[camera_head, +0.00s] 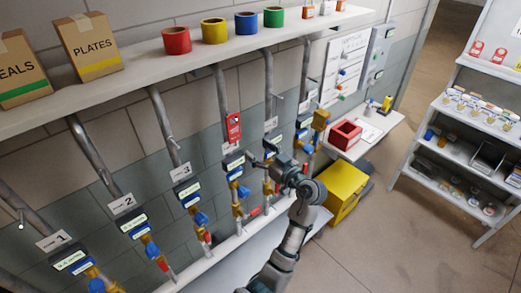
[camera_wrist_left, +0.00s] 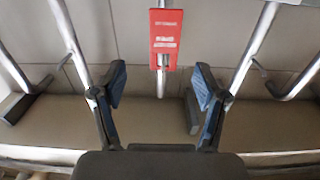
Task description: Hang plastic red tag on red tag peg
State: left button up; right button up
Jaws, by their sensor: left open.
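A red plastic tag (camera_head: 233,126) with pale print hangs upright against the fourth pipe from the left. It also shows in the wrist view (camera_wrist_left: 165,40), top centre, in front of a pipe. My left gripper (camera_head: 263,157) is right of and below the tag in the head view. In the wrist view its two blue-padded fingers (camera_wrist_left: 161,87) are spread wide, with nothing between them. The tag is beyond the fingertips, apart from them. My right gripper is not in view.
Several pipes with valves, labels and small pegs (camera_head: 172,141) line the wall. A shelf (camera_head: 130,78) above holds boxes and tape rolls. A yellow box (camera_head: 341,190) stands right of my arm. More red tags (camera_head: 476,48) are on the right rack (camera_head: 455,116). The right floor is clear.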

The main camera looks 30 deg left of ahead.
aim_at(236, 132)
pick_arm(q)
jog(key=x, duration=0.3)
jog(key=p+x, duration=0.1)
jog(key=x, duration=0.2)
jog(key=s+p+x, duration=0.1)
jog(key=x, duration=0.2)
jog(key=shift+a, duration=0.2)
jog(key=shift+w+a, duration=0.25)
jog(key=shift+w+a+r+b, duration=0.1)
jog(key=shift+w+a+b, duration=0.25)
jog(key=shift+w+a, duration=0.35)
jog(key=shift+a, duration=1.3)
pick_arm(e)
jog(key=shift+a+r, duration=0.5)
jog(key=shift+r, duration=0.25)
pick_arm(q)
jog(key=shift+d, duration=0.45)
jog(key=c, duration=1.2)
jog(key=shift+o, duration=0.2)
jog(key=shift+d, duration=0.25)
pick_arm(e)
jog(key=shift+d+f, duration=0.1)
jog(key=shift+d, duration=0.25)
